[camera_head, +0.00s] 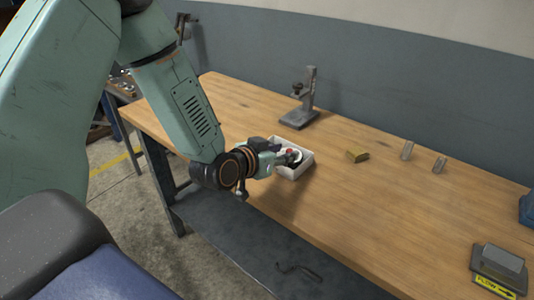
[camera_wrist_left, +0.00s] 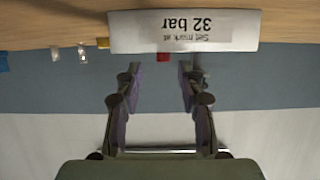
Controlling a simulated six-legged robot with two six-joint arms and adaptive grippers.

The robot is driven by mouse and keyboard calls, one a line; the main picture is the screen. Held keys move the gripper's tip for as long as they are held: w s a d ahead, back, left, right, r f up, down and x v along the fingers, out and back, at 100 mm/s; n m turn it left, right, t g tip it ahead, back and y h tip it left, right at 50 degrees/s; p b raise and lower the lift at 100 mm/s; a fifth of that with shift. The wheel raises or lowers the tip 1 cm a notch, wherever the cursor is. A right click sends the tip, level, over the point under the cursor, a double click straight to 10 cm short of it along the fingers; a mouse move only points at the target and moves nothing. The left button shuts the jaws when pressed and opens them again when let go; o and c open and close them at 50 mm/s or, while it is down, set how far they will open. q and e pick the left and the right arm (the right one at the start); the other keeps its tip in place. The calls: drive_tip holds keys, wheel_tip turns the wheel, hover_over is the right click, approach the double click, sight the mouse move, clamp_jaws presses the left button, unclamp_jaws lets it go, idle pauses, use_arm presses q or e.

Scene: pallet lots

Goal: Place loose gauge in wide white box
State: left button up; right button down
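The white box (camera_head: 299,172) stands near the front edge of the wooden table. In the left wrist view its white front (camera_wrist_left: 125,35) carries the upside-down text "Set mark at 32 bar". A small round white and red item (camera_head: 297,156), which looks like the gauge, shows at the box opening by my fingers; I cannot tell how deep it sits. In the wrist view a red part (camera_wrist_left: 163,57) shows at the box's rim. My left gripper (camera_head: 289,158) is at the box's near left side. Its fingers (camera_wrist_left: 161,76) are apart, with nothing seen held between them. My right gripper is out of view.
A grey stand (camera_head: 302,105) is behind the box. A brass block (camera_head: 357,155) and two small clear or metal cylinders (camera_head: 407,150) (camera_head: 439,164) lie to the right. A grey block with a yellow label (camera_head: 498,265) is at the far right. The table between is clear.

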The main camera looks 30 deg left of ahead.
use_arm(q)
drive_tip(key=p+v, duration=0.3)
drive_tip(key=v, duration=0.4)
drive_tip(key=shift+s+a+r+p, duration=0.1)
drive_tip(key=shift+s+r+p, duration=0.15)
drive_tip(key=shift+s+p, duration=0.05)
drive_tip(key=shift+p+v, duration=0.8)
drive_tip(key=shift+v, duration=0.4)
drive_tip(key=shift+s+f, duration=0.1)
drive_tip(key=shift+f, duration=0.1)
drive_tip(key=s+d+f+g, duration=0.2)
drive_tip(key=s+f+g, duration=0.1)
drive_tip(key=s+f, duration=0.25)
drive_tip(key=s+d+f+g, duration=0.3)
drive_tip(key=s+f, duration=0.1)
drive_tip(key=f, duration=0.2)
drive_tip(key=s+f+n+g+y, duration=0.1)
drive_tip(key=s+f+g, duration=0.2)
drive_tip(key=s, duration=0.5)
drive_tip(key=s+d+f+n+g, duration=0.1)
drive_tip(key=s+f+g, duration=0.3)
drive_tip(key=s, duration=0.5)
wheel_tip(320, 180, down, 2)
drive_tip(key=shift+s+f+y, duration=0.1)
drive_tip(key=shift+s+y, duration=0.25)
drive_tip(key=shift+y, duration=0.05)
drive_tip(key=shift+d+f+b, duration=0.1)
drive_tip(key=shift+f+b, duration=0.15)
drive_tip(key=shift+b, duration=0.05)
